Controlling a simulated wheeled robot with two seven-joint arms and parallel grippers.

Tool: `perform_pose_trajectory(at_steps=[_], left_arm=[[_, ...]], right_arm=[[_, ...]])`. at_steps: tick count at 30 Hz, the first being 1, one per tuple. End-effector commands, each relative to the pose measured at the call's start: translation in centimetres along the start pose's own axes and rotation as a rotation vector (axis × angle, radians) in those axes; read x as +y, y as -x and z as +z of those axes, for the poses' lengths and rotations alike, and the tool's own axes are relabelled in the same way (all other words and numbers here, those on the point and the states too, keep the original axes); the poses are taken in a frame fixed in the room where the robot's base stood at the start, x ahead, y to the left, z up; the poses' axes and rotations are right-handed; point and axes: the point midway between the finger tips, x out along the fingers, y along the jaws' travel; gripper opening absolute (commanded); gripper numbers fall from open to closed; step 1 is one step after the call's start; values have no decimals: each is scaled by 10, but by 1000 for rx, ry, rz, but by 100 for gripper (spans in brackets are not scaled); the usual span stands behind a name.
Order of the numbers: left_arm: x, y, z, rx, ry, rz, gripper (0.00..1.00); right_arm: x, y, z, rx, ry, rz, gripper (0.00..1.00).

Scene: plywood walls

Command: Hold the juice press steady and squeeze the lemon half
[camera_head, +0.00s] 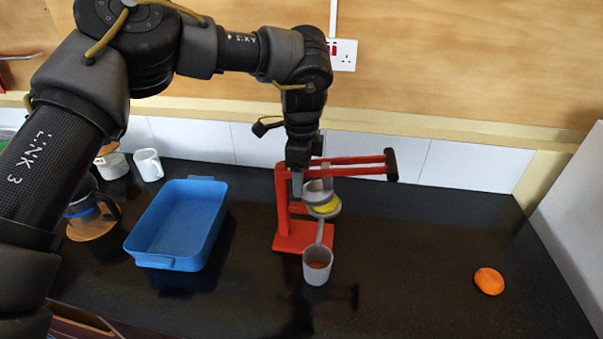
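The red juice press (299,238) stands on the dark worktop in the middle of the camera_head view. Its red lever arms reach right to a black grip (390,165), roughly level. The yellow lemon half (327,207) shows under the grey pressing part, in the press's cup. A grey cup (317,268) with something brownish inside stands at the front of the base. My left gripper (298,188) points down at the top of the press's upright, close to it. Its grey finger overlaps the upright; whether it grips it is hidden. My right gripper is out of view.
A blue tray (139,259) lies left of the press. White mugs (148,165) and a coffee pot on a round wooden base (93,228) stand farther left. An orange round fruit (489,281) lies at the right. The worktop right of the press is mostly free.

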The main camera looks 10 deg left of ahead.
Motion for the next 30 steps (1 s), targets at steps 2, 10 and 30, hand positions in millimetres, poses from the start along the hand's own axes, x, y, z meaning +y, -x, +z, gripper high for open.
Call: perform_pose_trajectory(at_steps=[2,10,30], left_arm=[[0,0,0,0,0,0,69],[0,6,0,0,1,-1,69],[0,116,0,-1,0,-1,69]], right_arm=[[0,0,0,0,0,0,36],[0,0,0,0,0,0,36],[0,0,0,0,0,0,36]])
